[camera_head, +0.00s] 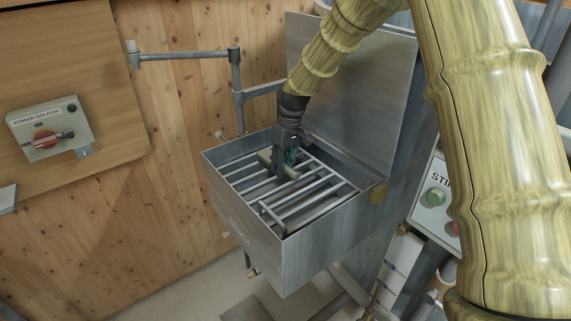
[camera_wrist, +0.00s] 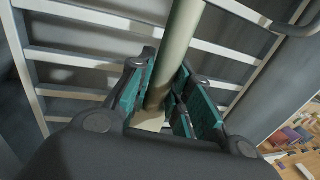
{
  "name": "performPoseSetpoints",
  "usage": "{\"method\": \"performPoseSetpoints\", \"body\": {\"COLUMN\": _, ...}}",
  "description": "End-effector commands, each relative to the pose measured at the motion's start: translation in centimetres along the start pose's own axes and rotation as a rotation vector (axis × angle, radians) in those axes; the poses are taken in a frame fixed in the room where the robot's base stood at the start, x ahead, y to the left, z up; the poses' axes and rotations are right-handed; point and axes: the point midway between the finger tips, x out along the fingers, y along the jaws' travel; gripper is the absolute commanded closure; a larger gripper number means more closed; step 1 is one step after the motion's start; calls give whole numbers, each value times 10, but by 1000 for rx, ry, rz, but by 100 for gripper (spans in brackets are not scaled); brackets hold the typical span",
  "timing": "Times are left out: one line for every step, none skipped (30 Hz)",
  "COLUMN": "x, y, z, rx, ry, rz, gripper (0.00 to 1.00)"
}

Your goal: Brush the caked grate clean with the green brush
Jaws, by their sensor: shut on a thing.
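The grate (camera_head: 318,192) is a set of pale metal bars inside an open grey metal box. Its bars also show in the wrist view (camera_wrist: 75,60). My gripper (camera_head: 282,160) is inside the box mouth, over the far left part of the grate. It is shut on the green brush (camera_head: 264,157), whose pale green handle (camera_wrist: 182,45) runs between the teal finger pads in the wrist view. The brush is low over the bars; I cannot tell whether its bristles touch them. Its underside is hidden, and caked matter is hard to make out.
The box's raised lid (camera_head: 350,100) stands behind the grate. A loop handle (camera_head: 270,215) rises at the grate's near side. A pipe arm (camera_head: 185,55) is at the back left. A stirrer isolator with a red switch (camera_head: 45,139) is on the left panel; a button box (camera_head: 433,198) is right.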

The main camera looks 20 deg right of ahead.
Motion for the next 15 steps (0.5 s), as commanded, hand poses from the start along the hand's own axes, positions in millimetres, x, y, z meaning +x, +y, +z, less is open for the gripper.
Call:
{"method": "performPoseSetpoints", "body": {"x": -1, "y": -4, "z": 0, "rx": -1, "ry": 0, "rz": 0, "gripper": 100}}
{"method": "performPoseSetpoints", "body": {"x": 0, "y": -6, "z": 0, "rx": -1, "ry": 0, "rz": 0, "gripper": 100}}
{"method": "performPoseSetpoints", "body": {"x": 0, "y": -9, "z": 0, "rx": -1, "ry": 0, "rz": 0, "gripper": 100}}
{"method": "performPoseSetpoints", "body": {"x": 0, "y": -10, "z": 0, "rx": -1, "ry": 0, "rz": 0, "gripper": 100}}
{"method": "performPoseSetpoints", "body": {"x": 0, "y": -12, "z": 0, "rx": -1, "ry": 0, "rz": 0, "gripper": 100}}
{"method": "performPoseSetpoints", "body": {"x": 0, "y": -14, "z": 0, "rx": 0, "ry": 0, "rz": 0, "gripper": 100}}
{"method": "performPoseSetpoints", "body": {"x": 0, "y": -16, "z": 0, "rx": 0, "ry": 0, "rz": 0, "gripper": 100}}
{"method": "performPoseSetpoints", "body": {"x": 1, "y": -16, "z": 0, "rx": 0, "ry": 0, "rz": 0, "gripper": 100}}
{"method": "performPoseSetpoints", "body": {"x": 1, "y": -17, "z": 0, "rx": 0, "ry": 1, "rz": 0, "gripper": 100}}
{"method": "performPoseSetpoints", "body": {"x": 1, "y": -18, "z": 0, "rx": 0, "ry": 1, "rz": 0, "gripper": 100}}
{"method": "performPoseSetpoints", "body": {"x": 1, "y": -18, "z": 0, "rx": 0, "ry": 1, "rz": 0, "gripper": 100}}
{"method": "performPoseSetpoints", "body": {"x": 2, "y": -19, "z": 0, "rx": 0, "ry": 1, "rz": 0, "gripper": 100}}
{"method": "performPoseSetpoints", "body": {"x": 2, "y": -20, "z": 0, "rx": 0, "ry": 1, "rz": 0, "gripper": 100}}
{"method": "performPoseSetpoints", "body": {"x": 2, "y": -21, "z": 0, "rx": 0, "ry": 1, "rz": 0, "gripper": 100}}
{"method": "performPoseSetpoints", "body": {"x": 3, "y": -23, "z": 0, "rx": -1, "ry": 1, "rz": 0, "gripper": 100}}
